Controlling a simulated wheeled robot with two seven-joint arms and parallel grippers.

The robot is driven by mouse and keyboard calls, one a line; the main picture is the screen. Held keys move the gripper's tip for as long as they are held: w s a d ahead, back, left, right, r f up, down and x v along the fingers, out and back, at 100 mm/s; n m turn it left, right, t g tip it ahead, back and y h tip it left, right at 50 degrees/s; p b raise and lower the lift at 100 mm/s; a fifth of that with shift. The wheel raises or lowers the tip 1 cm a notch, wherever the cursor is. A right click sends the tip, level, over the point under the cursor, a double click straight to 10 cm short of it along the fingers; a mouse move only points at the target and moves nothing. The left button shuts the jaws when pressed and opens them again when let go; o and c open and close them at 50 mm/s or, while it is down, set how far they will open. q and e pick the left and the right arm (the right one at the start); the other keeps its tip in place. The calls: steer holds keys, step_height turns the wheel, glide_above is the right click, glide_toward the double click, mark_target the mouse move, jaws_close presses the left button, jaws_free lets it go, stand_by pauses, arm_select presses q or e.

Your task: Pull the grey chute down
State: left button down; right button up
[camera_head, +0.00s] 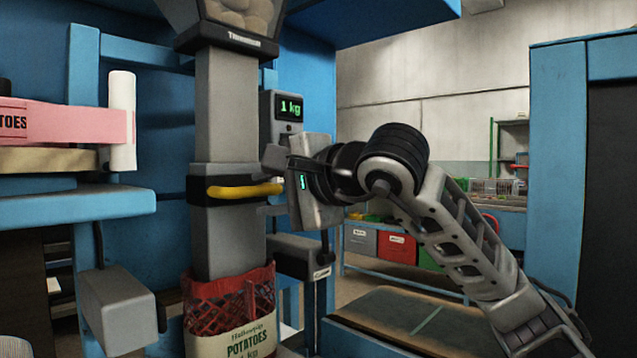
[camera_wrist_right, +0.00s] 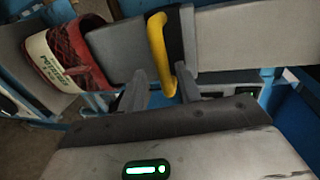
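The grey chute (camera_head: 230,110) is an upright square tube below a hopper. A dark band around it carries a yellow handle (camera_head: 240,190), which also shows in the right wrist view (camera_wrist_right: 160,52). My right gripper (camera_head: 276,182) is at the handle's right end. In the right wrist view its two fingers (camera_wrist_right: 162,90) stand apart, one on each side of the handle, with gaps visible, so it is open. The chute's lower end goes into the mouth of a red and cream potato sack (camera_head: 232,318), also in the right wrist view (camera_wrist_right: 68,55). My left gripper is not in view.
A hopper (camera_head: 232,22) with potatoes sits on top of the chute. A scale display (camera_head: 289,108) reads 1 kg behind my right gripper. Grey blocks (camera_head: 118,308) (camera_head: 300,254) flank the sack. A blue shelf (camera_head: 75,204) with pink sacks is at left.

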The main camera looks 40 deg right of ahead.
steer(key=v, duration=1.3)
steer(key=shift+s+b, duration=0.15)
steer(key=shift+b, duration=0.3)
